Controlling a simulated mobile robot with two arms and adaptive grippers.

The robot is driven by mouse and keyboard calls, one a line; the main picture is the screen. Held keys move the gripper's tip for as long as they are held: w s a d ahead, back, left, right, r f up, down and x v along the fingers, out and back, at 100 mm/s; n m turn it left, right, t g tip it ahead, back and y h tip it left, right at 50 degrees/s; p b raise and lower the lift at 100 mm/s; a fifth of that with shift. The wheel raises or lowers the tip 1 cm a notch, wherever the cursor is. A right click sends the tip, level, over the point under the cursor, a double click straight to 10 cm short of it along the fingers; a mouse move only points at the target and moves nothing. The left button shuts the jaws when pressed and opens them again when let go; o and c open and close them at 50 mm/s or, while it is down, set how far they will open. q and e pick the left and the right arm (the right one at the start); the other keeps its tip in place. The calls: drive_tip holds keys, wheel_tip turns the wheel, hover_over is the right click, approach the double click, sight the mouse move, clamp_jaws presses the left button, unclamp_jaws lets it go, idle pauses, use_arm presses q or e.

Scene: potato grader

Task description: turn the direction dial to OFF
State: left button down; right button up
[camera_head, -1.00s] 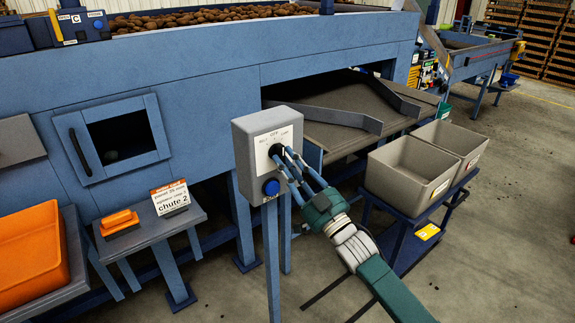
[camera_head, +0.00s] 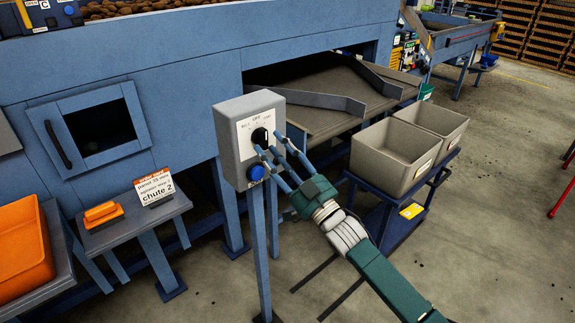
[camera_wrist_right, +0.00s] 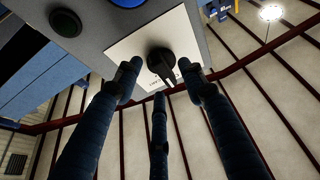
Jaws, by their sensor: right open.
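The direction dial (camera_head: 260,136) is a black knob on the white plate of a grey control box (camera_head: 232,135) on a blue post. OFF is printed above the dial, with a word to each side. My right gripper (camera_head: 271,144) is open in front of the plate, its fingers just right of and below the dial. In the right wrist view the dial (camera_wrist_right: 162,62) stands beyond the spread fingertips (camera_wrist_right: 158,78), with no finger seen closed on it. Its grip bar slants there; I cannot tell which word it points to. My left gripper is not in view.
A blue button (camera_head: 256,173) sits below the dial. Grey bins (camera_head: 392,156) on a blue cart stand right of my arm. Open floor lies at right.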

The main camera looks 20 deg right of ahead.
drive_tip(key=v, duration=1)
drive_tip(key=shift+s+d+f, duration=0.15)
drive_tip(key=shift+s+f, duration=0.05)
drive_tip(key=shift+s, duration=0.1)
drive_tip(key=s+d+f+m+g+h+b, duration=0.1)
drive_tip(key=s+d+f+g+h, duration=0.15)
drive_tip(key=f, duration=1.55)
drive_tip(key=s+d+f+m+g+h, duration=0.2)
drive_tip(key=f+g+h, duration=0.2)
drive_tip(key=f, duration=1.4)
drive_tip(key=s+f+g, duration=0.3)
drive_tip(key=s+f, duration=0.4)
drive_tip(key=f, duration=0.3)
drive_tip(key=s+f+g, duration=0.3)
drive_tip(key=s+f, duration=0.5)
drive_tip(key=f, duration=0.3)
drive_tip(key=s+a+f+g, duration=0.1)
drive_tip(key=s+f, duration=0.3)
drive_tip(key=s, duration=0.6)
drive_tip(key=s+a+f+n+g+b, duration=0.1)
drive_tip(key=s+f+g, duration=0.3)
drive_tip(key=s, duration=0.6)
drive_tip(key=s+a+f+g+h, duration=0.1)
drive_tip(key=s+a+f+g, duration=0.1)
drive_tip(key=s+f, duration=0.4)
drive_tip(key=s+a, duration=0.1)
drive_tip(key=s, duration=0.3)
drive_tip(key=shift+s+f+b, duration=0.15)
drive_tip(key=shift+s+b, duration=0.1)
drive_tip(key=shift+b, duration=0.1)
